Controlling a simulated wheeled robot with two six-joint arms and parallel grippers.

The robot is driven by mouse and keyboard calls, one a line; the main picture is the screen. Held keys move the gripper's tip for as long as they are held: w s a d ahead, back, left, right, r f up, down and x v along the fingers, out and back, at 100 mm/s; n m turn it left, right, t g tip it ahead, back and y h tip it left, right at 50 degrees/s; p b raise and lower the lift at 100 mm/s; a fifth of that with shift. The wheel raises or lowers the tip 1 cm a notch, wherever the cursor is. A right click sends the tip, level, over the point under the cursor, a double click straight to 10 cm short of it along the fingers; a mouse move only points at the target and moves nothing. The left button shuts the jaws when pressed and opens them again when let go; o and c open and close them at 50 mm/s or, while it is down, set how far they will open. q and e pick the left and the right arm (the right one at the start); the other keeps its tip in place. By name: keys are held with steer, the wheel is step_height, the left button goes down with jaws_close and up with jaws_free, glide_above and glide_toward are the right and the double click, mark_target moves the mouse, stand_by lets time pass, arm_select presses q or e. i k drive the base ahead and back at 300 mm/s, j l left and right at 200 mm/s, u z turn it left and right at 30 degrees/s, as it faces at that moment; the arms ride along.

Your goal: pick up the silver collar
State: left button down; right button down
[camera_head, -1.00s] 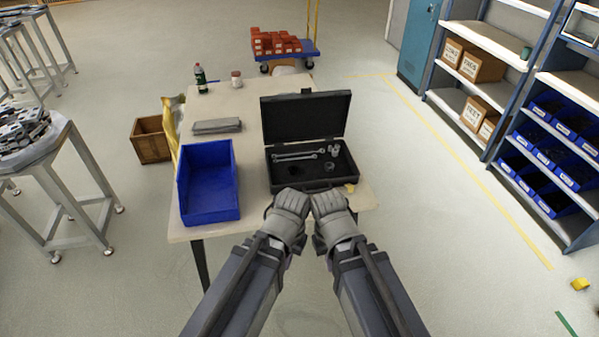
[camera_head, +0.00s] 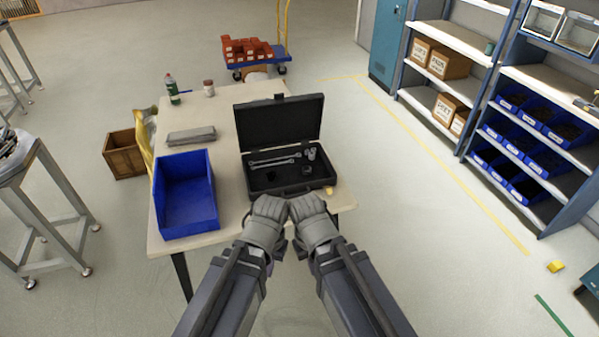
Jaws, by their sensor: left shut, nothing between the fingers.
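An open black tool case (camera_head: 257,189) lies on the table, its lid up at the back. Small silver parts (camera_head: 311,153) sit at the right of its tray, beside two long wrenches (camera_head: 274,161). One may be the silver collar; they are too small to tell apart. A small dark ring-like piece (camera_head: 306,170) lies in front of them. My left gripper (camera_head: 268,207) is shut and empty near the case's front edge. My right gripper (camera_head: 308,206) is close beside it at that edge; its fingers are hard to make out, and nothing shows in it.
A blue bin (camera_head: 187,222) stands left of the case on the pale table (camera_head: 228,132). A grey flat item (camera_head: 191,136), a green bottle (camera_head: 172,90) and a jar (camera_head: 209,88) are behind. Shelves (camera_head: 460,72) stand far right, with open floor between.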

mark_target(306, 170)
steer(key=i+l, duration=0.6)
steer(key=i, duration=0.15)
steer(key=i+l, duration=0.55)
steer(key=i, duration=0.15)
